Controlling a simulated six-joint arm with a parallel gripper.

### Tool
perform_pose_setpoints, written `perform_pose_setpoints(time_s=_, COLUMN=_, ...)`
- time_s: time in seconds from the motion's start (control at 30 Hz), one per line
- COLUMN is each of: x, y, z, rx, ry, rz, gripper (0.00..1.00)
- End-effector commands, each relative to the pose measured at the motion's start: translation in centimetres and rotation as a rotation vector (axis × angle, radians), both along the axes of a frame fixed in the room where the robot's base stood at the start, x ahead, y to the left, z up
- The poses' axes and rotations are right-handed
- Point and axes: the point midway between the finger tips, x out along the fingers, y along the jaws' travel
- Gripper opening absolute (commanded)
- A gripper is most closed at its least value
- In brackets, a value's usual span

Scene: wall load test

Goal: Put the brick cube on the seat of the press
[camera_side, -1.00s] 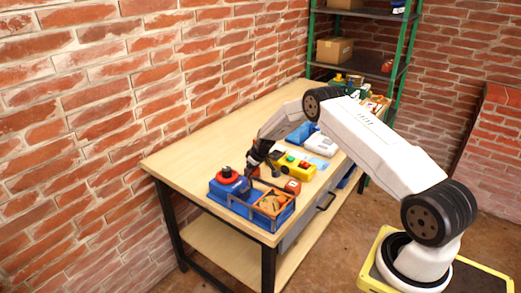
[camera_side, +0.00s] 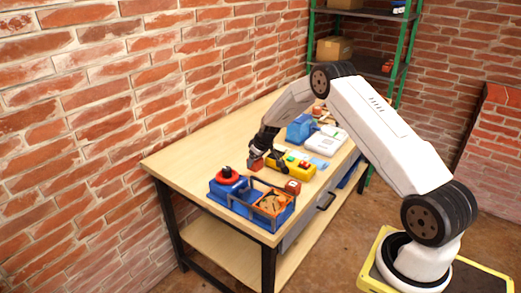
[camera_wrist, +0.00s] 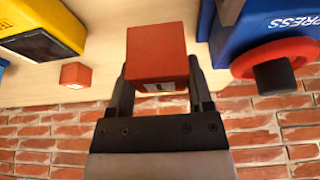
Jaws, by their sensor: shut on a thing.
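My gripper (camera_side: 258,155) is shut on a red brick cube (camera_side: 256,165) and holds it above the table. In the wrist view the brick cube (camera_wrist: 157,52) sits between the two dark fingers of my gripper (camera_wrist: 158,75), with a small pale label on its near face. The blue press (camera_side: 227,190) with a red handwheel (camera_side: 228,175) stands at the near left of the table, apart from the cube. The press (camera_wrist: 238,30) also shows at the right of the wrist view. I cannot make out its seat clearly.
A smaller-looking red cube (camera_side: 293,187) lies on the table (camera_side: 185,150). An orange tray (camera_side: 284,211) of small parts is beside the press. A yellow box (camera_side: 297,170), a white device (camera_side: 325,141) and a blue object (camera_side: 300,129) stand farther back. The wall side is clear.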

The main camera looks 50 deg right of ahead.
Motion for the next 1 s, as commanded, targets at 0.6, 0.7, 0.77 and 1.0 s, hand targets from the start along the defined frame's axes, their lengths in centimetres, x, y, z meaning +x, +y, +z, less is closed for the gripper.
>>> perform_pose_setpoints(time_s=0.6, x=-6.6, y=2.4, z=5.4, rx=0.000, ry=-0.003, rz=-0.002, gripper=0.00)
perform_pose_setpoints(time_s=0.7, x=-7.8, y=2.9, z=5.9, rx=-0.001, ry=-0.002, rz=-0.001, gripper=0.00)
perform_pose_setpoints(time_s=0.77, x=-8.4, y=3.1, z=6.2, rx=-0.002, ry=-0.003, rz=-0.001, gripper=0.00)
perform_pose_setpoints(time_s=1.0, x=-10.3, y=3.8, z=7.0, rx=-0.001, ry=-0.002, rz=0.000, gripper=0.00)
